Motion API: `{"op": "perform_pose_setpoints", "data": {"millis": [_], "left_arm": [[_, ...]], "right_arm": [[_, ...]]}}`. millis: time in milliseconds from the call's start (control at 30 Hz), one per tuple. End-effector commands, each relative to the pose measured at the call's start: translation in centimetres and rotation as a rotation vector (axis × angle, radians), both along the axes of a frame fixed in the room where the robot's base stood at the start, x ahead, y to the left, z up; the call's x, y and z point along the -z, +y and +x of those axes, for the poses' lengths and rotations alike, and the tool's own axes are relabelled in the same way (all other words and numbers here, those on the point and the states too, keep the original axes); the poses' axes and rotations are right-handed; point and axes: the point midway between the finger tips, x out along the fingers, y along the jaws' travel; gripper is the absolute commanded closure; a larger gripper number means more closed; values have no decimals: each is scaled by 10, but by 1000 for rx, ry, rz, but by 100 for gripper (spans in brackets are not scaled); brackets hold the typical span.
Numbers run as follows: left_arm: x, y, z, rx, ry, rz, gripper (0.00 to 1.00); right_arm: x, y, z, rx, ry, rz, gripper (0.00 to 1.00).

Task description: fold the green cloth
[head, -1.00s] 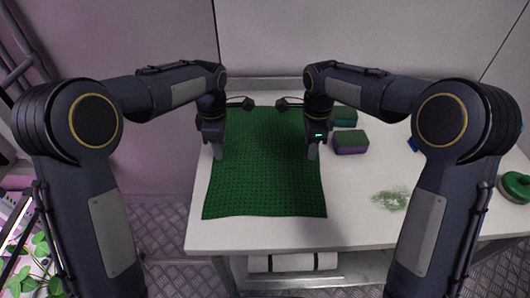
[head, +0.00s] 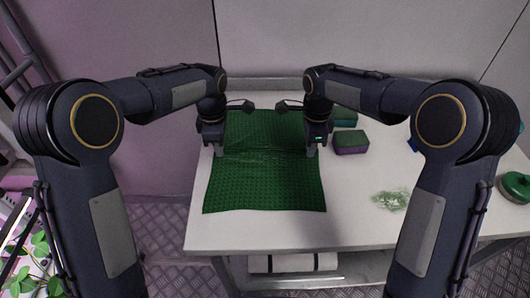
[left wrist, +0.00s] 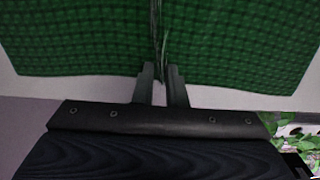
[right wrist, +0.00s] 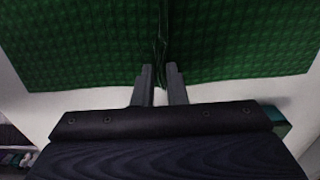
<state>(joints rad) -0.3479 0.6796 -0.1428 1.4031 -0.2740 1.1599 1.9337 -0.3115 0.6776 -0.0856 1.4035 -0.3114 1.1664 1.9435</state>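The green cloth (head: 262,180) lies on the white table, spread out, with a raised crease running across it between my two grippers. My left gripper (head: 218,149) is at the cloth's left edge, and my right gripper (head: 312,151) is at its right edge. In the left wrist view the fingers (left wrist: 160,70) are close together with a pinched ridge of cloth (left wrist: 80,40) between them. The right wrist view shows the same, with the fingers (right wrist: 159,70) shut on a gathered fold of cloth (right wrist: 80,45).
Two sponges, one (head: 350,143) purple and green and one (head: 345,118) behind it, lie right of the cloth. A patch of green bits (head: 391,200) lies on the table (head: 350,230) further right. A green round lidded thing (head: 516,187) stands at the right edge.

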Motion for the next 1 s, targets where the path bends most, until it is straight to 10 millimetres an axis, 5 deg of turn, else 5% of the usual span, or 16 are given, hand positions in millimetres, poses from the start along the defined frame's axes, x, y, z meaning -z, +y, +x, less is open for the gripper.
{"op": "perform_pose_setpoints", "data": {"millis": [167,633,1000], "left_arm": [[1,0,0,0,1,1,100],[-1,0,0,0,1,1,100],[-31,0,0,0,0,0,100]], "right_arm": [[1,0,0,0,2,-1,100],[0,-1,-1,0,3,-1,100],[-31,0,0,0,1,-1,100]]}}
